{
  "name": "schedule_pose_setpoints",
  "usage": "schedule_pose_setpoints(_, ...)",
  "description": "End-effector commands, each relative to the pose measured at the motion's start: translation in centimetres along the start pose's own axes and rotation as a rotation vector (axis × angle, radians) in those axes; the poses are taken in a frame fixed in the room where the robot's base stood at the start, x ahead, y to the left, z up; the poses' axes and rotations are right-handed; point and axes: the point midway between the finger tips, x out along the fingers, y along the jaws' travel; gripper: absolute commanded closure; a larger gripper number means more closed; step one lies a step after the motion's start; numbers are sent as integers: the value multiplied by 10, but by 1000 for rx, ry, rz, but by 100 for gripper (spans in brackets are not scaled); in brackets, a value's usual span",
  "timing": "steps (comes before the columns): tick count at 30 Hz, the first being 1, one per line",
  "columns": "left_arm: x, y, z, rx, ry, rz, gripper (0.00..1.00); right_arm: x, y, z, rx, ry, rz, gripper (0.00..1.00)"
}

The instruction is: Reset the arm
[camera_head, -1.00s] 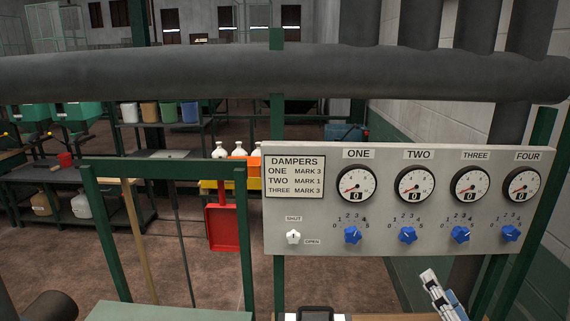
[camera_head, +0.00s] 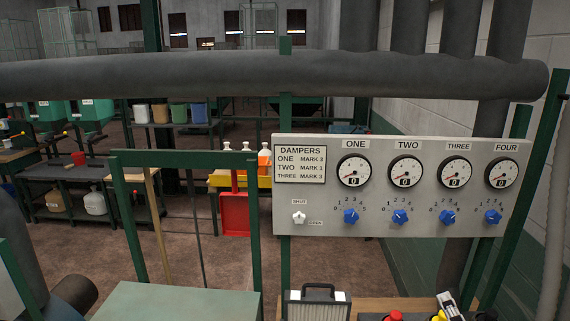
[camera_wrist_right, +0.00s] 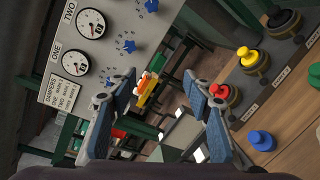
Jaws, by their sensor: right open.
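My right gripper (camera_wrist_right: 158,80) shows in the right wrist view with its two blue-grey fingers spread apart. Nothing is between them but the background. It faces the grey damper panel (camera_wrist_right: 95,45), which lies beyond it at the upper left, and a wooden desk top at the right. In the head view, a small white and dark part at the bottom right edge may belong to my right arm; I cannot tell. My left gripper is in neither view.
The damper panel (camera_head: 400,222) has round gauges, blue knobs and a white shut/open switch (camera_head: 299,217). A thick grey pipe (camera_head: 250,72) crosses above.

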Motion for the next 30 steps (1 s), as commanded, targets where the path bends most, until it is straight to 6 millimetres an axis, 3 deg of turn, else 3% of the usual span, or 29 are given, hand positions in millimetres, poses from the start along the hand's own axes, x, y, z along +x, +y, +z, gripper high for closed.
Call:
schedule_pose_setpoints(7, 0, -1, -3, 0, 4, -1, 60, -13, -59, -17, 324, -34, -208, 54)
schedule_pose_setpoints(11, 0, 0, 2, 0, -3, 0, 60, -31, -103, -38, 566, -71, -376, 54)
schedule_pose_setpoints(15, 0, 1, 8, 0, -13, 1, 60, -71, -159, -82, 909, -146, -635, 54)
schedule_pose_setpoints(18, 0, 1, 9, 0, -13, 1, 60, -104, -186, -115, 1119, -208, -807, 54)
schedule_pose_setpoints(22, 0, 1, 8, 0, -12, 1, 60, -143, -206, -154, 1332, -285, -997, 54)
schedule_pose_setpoints(28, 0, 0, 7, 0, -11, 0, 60, -197, -213, -207, 1587, -399, -1251, 54)
schedule_pose_setpoints(30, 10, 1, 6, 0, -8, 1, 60, -188, -240, -222, 1576, -407, -1260, 54)
